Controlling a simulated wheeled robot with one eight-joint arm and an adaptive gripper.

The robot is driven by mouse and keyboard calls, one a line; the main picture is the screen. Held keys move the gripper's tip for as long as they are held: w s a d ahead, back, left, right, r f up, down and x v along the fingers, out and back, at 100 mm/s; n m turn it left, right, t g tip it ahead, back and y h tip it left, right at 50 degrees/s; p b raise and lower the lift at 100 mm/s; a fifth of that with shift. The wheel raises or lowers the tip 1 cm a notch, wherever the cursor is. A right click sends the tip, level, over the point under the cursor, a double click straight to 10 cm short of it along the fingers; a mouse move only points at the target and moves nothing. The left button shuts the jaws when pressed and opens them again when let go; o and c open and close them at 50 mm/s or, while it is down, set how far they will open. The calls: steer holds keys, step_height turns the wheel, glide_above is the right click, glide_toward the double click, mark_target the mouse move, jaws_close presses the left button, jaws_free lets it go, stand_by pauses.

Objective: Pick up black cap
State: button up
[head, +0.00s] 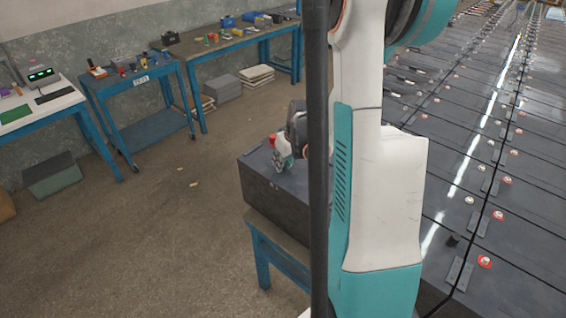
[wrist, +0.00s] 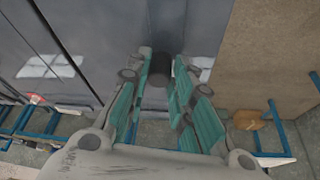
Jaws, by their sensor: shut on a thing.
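My gripper (wrist: 161,66) has its teal-padded fingers closed in around a small dark, rounded thing (wrist: 159,74), which looks like the black cap. It sits between the fingertips at the top of the wrist view, over the grey battery top (wrist: 95,25). Its lower part and whether it touches the battery cannot be told. In the head view my gripper (head: 281,155) is low over the dark battery block (head: 268,203), partly hidden by my arm and a dark pole. The cap cannot be made out there.
A red cap (head: 272,139) shows beside my gripper. The block stands on a blue stand (head: 262,272). Rows of batteries (head: 500,150) fill the right. Blue workbenches (head: 140,78) stand along the left wall, with open floor (head: 150,230) between.

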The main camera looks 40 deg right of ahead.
step_height(320, 180, up, 20)
steer(key=p, duration=0.4)
steer(key=shift+f, duration=0.25)
stand_by(0.4)
